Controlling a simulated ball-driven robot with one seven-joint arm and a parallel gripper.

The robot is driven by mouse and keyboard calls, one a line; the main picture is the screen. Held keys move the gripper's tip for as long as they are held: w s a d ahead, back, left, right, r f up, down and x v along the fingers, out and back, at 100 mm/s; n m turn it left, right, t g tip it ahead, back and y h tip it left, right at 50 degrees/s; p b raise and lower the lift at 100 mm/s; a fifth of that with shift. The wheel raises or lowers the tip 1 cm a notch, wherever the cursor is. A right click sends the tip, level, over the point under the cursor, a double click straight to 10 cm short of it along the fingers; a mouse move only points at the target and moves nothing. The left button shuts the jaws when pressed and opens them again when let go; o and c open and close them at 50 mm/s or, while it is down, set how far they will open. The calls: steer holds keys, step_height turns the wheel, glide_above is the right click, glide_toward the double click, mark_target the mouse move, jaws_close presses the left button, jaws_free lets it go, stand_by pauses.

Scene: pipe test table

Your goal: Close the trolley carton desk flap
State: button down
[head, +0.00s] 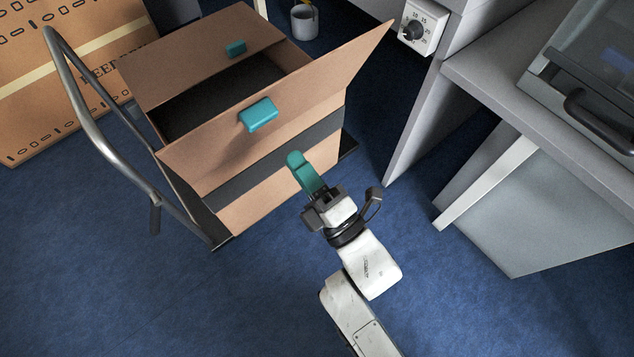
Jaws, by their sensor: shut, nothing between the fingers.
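An open cardboard carton (285,185) stands on a trolley with a curved metal handle (88,118). Its near flap (310,95) stands raised and tilts outward, with a teal handle block (258,115) on it. The far flap (190,66) is also raised and bears a smaller teal block (236,48). The dark inside of the carton shows between the flaps. My gripper (294,158) has teal fingers that are shut and empty. In the picture it is just below and right of the near flap's block, in front of the carton's near side; touching cannot be told.
A large printed carton (75,75) leans at the upper left. A grey desk (540,110) with an appliance with a dark handle (600,120) stands at the right. A dial box (423,25) and a grey mug (304,22) are at the back. Blue floor in front is clear.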

mark_target(266, 121)
steer(key=x, duration=0.6)
steer(key=shift+w+a, duration=0.2)
steer(key=shift+r, duration=0.1)
